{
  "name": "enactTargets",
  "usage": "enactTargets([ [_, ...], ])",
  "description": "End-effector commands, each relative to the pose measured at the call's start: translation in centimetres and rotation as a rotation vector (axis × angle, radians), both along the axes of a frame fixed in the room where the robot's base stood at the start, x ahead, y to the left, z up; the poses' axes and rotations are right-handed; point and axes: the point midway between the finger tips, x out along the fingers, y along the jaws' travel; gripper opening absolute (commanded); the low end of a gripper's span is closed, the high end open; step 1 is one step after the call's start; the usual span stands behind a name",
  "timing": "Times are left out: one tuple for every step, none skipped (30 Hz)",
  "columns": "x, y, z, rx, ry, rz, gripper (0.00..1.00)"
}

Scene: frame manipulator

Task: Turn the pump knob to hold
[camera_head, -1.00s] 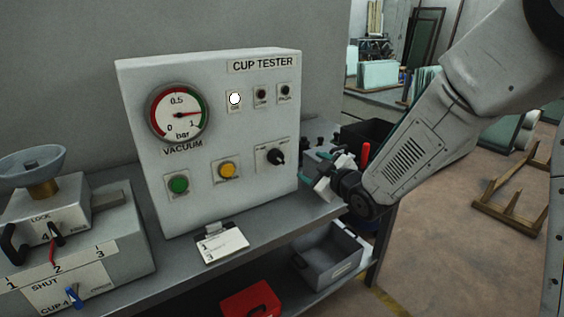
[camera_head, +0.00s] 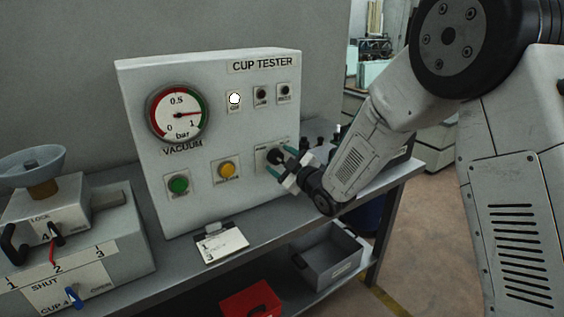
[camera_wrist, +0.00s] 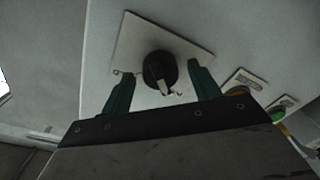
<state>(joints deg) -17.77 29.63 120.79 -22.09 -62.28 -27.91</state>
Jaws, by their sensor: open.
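The pump knob (camera_head: 275,155) is a black rotary knob with a pale pointer, on a light plate at the lower right of the cup tester panel (camera_head: 215,135). In the wrist view the knob (camera_wrist: 160,70) sits between the two green fingers of my gripper (camera_wrist: 162,84), with a gap on both sides. My gripper (camera_head: 279,160) is open and close in front of the knob in the head view, partly covering its plate. The plate's lettering is too small to read. The vacuum gauge (camera_head: 178,113) has its needle toward the right, near 1.
A green button (camera_head: 178,184) and a yellow button (camera_head: 227,170) sit left of the knob. A lit white lamp (camera_head: 234,99) is above. A clipboard (camera_head: 222,243) lies before the panel. A valve box (camera_head: 75,245) stands at left; a grey bin (camera_head: 330,258) is below.

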Motion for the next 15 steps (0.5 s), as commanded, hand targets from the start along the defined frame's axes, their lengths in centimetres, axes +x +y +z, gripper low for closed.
enactTargets([
  [0.00,0.01,-0.01,0.000,0.000,0.000,0.62],
  [0.00,0.02,-0.01,0.000,0.000,0.000,0.62],
  [-0.01,0.01,-0.01,0.000,0.000,0.000,0.62],
  [-0.02,0.01,-0.01,0.000,0.000,0.000,0.62],
  [-0.02,0.01,-0.01,0.000,0.000,0.000,0.62],
  [-0.02,0.01,-0.01,0.000,0.000,0.000,0.51],
  [-0.03,0.00,-0.01,0.000,0.000,0.000,0.42],
  [-0.03,0.00,-0.01,0.000,0.000,0.000,0.34],
  [-0.03,0.00,-0.01,0.001,0.001,0.000,0.23],
  [-0.03,0.00,-0.01,0.001,0.001,0.000,0.17],
  [-0.03,-0.01,-0.01,0.001,0.001,0.000,0.17],
  [-0.03,-0.01,-0.01,0.001,0.001,0.000,0.17],
  [-0.03,-0.01,-0.01,0.001,0.001,0.000,0.17],
  [-0.03,-0.01,-0.02,0.001,0.001,0.000,0.17],
  [-0.04,-0.01,-0.03,0.002,0.002,0.000,0.17],
])
